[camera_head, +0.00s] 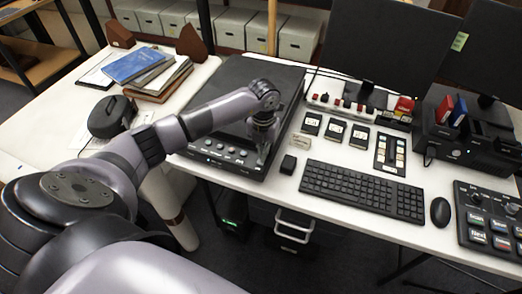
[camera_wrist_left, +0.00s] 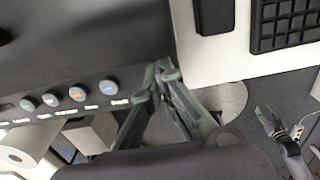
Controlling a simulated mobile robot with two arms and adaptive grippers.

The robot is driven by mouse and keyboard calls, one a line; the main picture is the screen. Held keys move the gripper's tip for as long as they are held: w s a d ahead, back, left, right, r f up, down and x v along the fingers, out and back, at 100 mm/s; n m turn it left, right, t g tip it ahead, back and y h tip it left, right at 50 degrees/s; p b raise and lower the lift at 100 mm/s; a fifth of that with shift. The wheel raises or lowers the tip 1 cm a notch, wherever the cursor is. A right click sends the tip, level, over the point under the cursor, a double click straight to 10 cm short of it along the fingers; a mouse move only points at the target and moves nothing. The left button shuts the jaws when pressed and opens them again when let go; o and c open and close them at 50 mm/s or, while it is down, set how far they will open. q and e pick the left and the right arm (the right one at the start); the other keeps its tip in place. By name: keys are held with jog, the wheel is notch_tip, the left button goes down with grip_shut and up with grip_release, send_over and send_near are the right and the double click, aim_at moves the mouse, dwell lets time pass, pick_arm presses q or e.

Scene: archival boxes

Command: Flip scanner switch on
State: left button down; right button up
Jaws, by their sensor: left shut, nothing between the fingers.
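The scanner (camera_head: 232,78) is a wide black flatbed on the white desk, with a row of round buttons (camera_head: 231,150) along its front edge. Those buttons also show in the wrist view (camera_wrist_left: 77,93), several with coloured symbols and white labels below. I cannot make out a separate switch on the scanner; its front right corner is partly hidden by my gripper. My left gripper (camera_head: 262,162) points down at that corner, shut and empty. In the wrist view its fingertips (camera_wrist_left: 166,68) are together beside the scanner's edge; contact is unclear. What looks like my right gripper (camera_wrist_left: 268,115) shows small at the right there.
Books (camera_head: 137,66) and a dark rounded device (camera_head: 113,117) are at left. A monitor (camera_head: 392,40) stands at the back.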

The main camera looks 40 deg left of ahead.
pick_arm(q)
jog(key=shift+s+f, duration=0.1)
jog(key=shift+r+p, duration=0.8)
jog(key=shift+r, duration=0.05)
jog(key=shift+r+p, duration=1.75)
jog(key=shift+r, duration=0.9)
